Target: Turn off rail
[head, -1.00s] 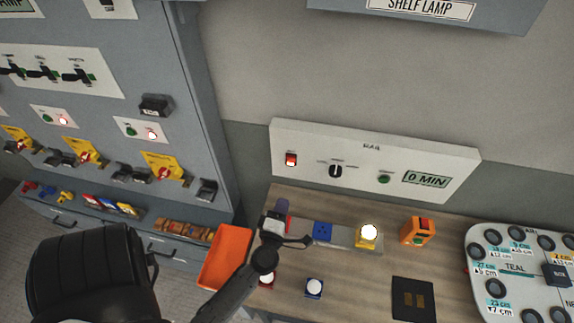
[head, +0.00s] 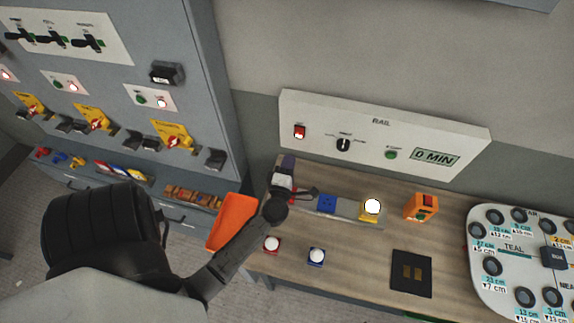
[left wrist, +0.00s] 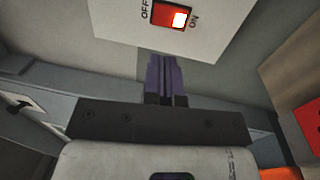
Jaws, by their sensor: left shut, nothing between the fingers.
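The white RAIL panel (head: 372,151) is on the wall above the bench. A small red rocker switch (head: 300,132) is at its left end. In the left wrist view the switch (left wrist: 171,17) is marked OFF at left and ON at right, with a bright glow at the ON end. The panel also has a dark knob (head: 343,145), a green button (head: 391,154) and a display (head: 434,157) reading "0 MIN". My left gripper (head: 288,162) is shut and empty. Its purple fingertips (left wrist: 163,62) are just below the switch, apart from it. My right gripper is not in view.
Below the panel, the wooden bench (head: 350,240) holds a yellow lamp button (head: 371,208), an orange box (head: 421,207) and a black plate (head: 411,273). An orange tray (head: 232,222) is left of my forearm. A grey cabinet (head: 130,75) with switches stands at left.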

